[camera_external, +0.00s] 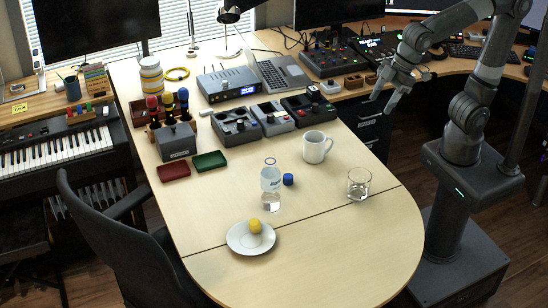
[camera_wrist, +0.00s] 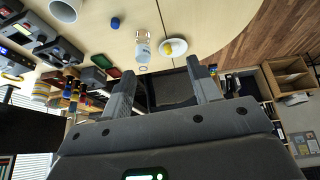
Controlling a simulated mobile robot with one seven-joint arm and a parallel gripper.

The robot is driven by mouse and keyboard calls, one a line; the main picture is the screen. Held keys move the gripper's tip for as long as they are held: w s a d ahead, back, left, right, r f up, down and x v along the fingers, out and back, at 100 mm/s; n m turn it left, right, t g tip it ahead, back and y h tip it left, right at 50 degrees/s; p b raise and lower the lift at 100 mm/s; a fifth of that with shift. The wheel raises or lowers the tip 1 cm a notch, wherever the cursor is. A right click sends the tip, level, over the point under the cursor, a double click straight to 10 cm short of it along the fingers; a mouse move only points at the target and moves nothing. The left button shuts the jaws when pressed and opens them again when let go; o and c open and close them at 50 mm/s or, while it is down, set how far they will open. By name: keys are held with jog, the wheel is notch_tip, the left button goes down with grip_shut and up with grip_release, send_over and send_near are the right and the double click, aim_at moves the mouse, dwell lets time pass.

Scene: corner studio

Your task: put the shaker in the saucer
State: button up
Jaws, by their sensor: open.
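A white saucer (camera_external: 238,244) lies near the front of the wooden table; it also shows in the wrist view (camera_wrist: 181,45). A small yellow rounded, egg-like thing (camera_external: 255,226), which may be the shaker, rests in the saucer; it also shows in the wrist view (camera_wrist: 168,49). No other thing is clearly a shaker. My gripper (camera_external: 380,104) is open and empty, raised at the back right, well away from the saucer. In the wrist view its two fingers (camera_wrist: 165,78) are spread apart with nothing held between them.
A clear bottle (camera_external: 271,181) stands behind the saucer, beside a blue cap (camera_external: 288,179). A white mug (camera_external: 315,149) and a glass (camera_external: 359,182) stand farther right. Red (camera_external: 173,171) and green (camera_external: 209,161) trays lie left. The table's front right is clear.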

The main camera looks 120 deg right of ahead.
jog(key=s+f, duration=0.2)
jog(key=s, duration=1.2)
jog(key=shift+s+a+y, duration=0.15)
jog(key=shift+a+y, duration=0.15)
jog(key=shift+o, duration=0.4)
dwell(0.3)
